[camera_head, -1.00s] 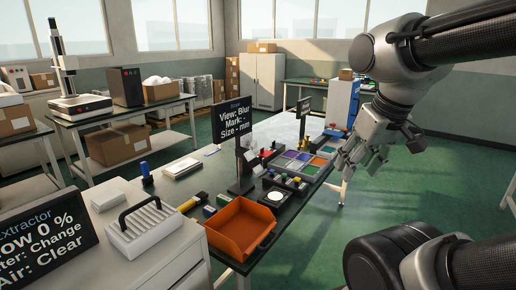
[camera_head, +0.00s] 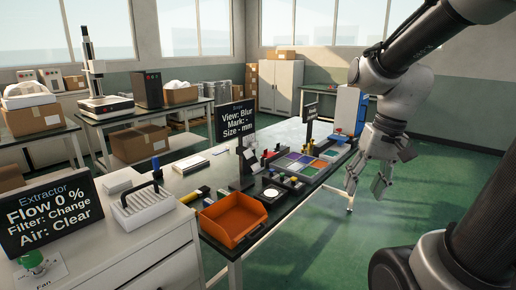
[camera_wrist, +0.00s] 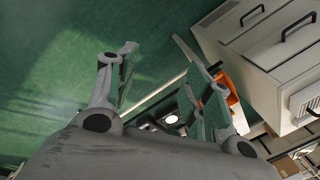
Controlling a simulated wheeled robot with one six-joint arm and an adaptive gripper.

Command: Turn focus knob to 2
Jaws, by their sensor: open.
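The scope's display (camera_head: 236,120) stands on the dark bench and reads "View: Blur", "Mark: -", "Size - mm". Below it is a dark stand with a black plate bearing a white disc (camera_head: 271,193). I cannot make out the focus knob or its setting at this size. My gripper (camera_head: 366,187) hangs open and empty over the floor, right of the bench and apart from it. In the wrist view my open gripper (camera_wrist: 158,60) shows two spread fingers with nothing between them but floor and the bench edge.
An orange bin (camera_head: 232,222) sits at the bench's near end. A tray of coloured compartments (camera_head: 300,165) lies farther back. A white cabinet at left carries the Extractor display (camera_head: 48,213), a green fan knob (camera_head: 32,259) and a white rack (camera_head: 143,208). Open floor lies right of the bench.

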